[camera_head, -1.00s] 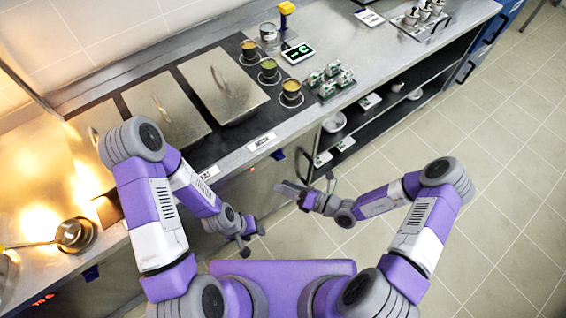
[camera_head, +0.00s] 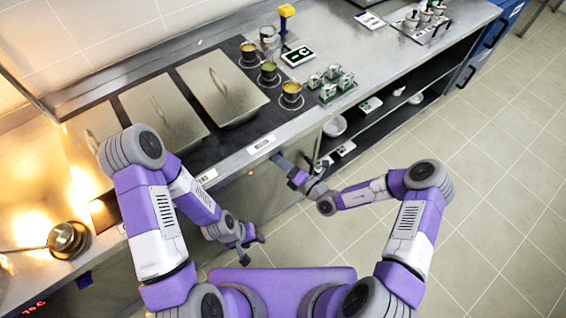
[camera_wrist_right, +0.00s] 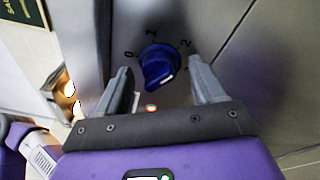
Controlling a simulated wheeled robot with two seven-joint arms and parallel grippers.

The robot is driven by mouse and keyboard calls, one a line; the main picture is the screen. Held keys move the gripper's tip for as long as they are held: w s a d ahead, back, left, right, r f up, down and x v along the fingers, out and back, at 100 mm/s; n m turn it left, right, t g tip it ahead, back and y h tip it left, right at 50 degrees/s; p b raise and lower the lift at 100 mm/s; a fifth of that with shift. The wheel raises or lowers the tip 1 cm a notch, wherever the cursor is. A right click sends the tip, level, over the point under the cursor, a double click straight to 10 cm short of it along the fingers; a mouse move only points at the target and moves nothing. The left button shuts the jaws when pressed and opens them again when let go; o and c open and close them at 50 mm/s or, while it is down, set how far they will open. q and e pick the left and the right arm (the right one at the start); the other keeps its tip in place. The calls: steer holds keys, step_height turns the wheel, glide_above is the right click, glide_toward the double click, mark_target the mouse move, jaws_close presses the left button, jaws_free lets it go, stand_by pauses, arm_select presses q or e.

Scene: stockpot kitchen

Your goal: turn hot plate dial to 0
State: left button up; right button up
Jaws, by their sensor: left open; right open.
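The blue hot plate dial (camera_wrist_right: 158,66) is on the steel counter front in the right wrist view, with 0, 1 and 2 printed around its left and upper sides. A white mark shows on its lower-right end, away from the 0. My right gripper (camera_wrist_right: 160,75) is open, its fingers on either side of the dial with gaps showing; I see no contact. In the head view my right gripper (camera_head: 296,163) is at the counter front and hides this dial. My left gripper (camera_head: 252,248) is open and empty, low in front of the counter.
A small lit orange-red lamp (camera_wrist_right: 151,107) sits below the dial. Lidded steel pans (camera_head: 222,92) and small pots (camera_head: 291,92) stand on the counter. Open shelves (camera_head: 385,105) lie right of the dial area. The tiled floor (camera_head: 440,230) at right is clear.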

steer(key=shift+c, duration=0.5)
steer(key=c, duration=0.9)
steer(key=shift+s+a+r+n+t+h+p, duration=0.15)
steer(key=shift+n+h+p, duration=0.55)
steer(key=shift+n+p, duration=2.85)
steer(key=shift+w+n+t+h+p, duration=0.2)
steer(key=shift+n+h+p, duration=0.5)
steer(key=shift+n+p, duration=2.85)
steer(key=shift+s+a+r+n+t+h+p, duration=0.2)
steer(key=shift+n+h+p, duration=0.5)
steer(key=shift+n+p, duration=2.85)
steer(key=shift+c, duration=0.2)
steer(key=shift+d+f, duration=0.1)
steer(key=shift+d, duration=0.1)
steer(key=o, duration=1)
steer(key=shift+o, duration=0.2)
